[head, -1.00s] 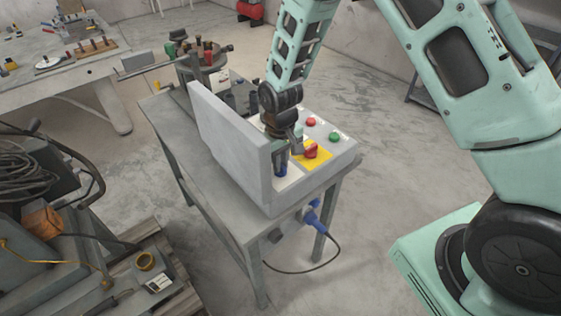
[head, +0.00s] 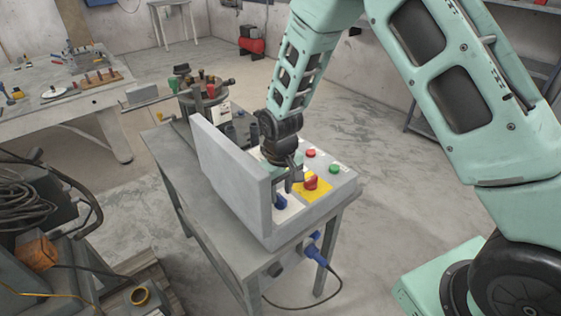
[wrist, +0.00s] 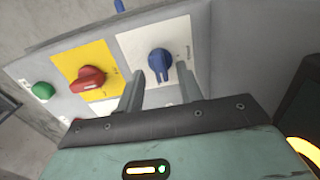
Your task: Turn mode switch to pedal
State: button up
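The mode switch is a blue rotary knob (wrist: 159,63) on a white plate (wrist: 137,43) of the grey control box, with small marks I cannot read. In the wrist view its grip bar points down toward my gripper.
A red rotary switch (wrist: 88,78) on a yellow plate sits beside the mode switch. A green button (wrist: 43,91) and a red button (head: 311,153) are on the same panel. An upright grey lid (head: 233,170) borders the left side. A blue plug (head: 316,254) hangs below.

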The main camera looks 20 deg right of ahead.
aim_at(281, 196)
notch_tip(281, 196, up, 16)
jog(key=b, duration=0.2)
jog(key=shift+d, duration=0.1)
dwell(0.4)
jog(key=s+d+f+m+t, duration=0.2)
jog(key=s+d+m+t, duration=0.1)
jog(key=s+d, duration=1)
jog(key=s+a+r+n+g, duration=0.1)
jog(key=s+a+n, duration=0.2)
jog(key=s+a, duration=0.4)
jog(key=s+a+r+n+g, duration=0.1)
jog(key=s+a+n+g, duration=0.1)
jog(key=s+a+n, duration=0.2)
jog(key=s+a, duration=0.3)
jog(key=a, duration=0.5)
jog(key=shift+a+r+y, duration=0.25)
jog(key=shift+r+y, duration=0.05)
jog(key=shift+w, duration=0.1)
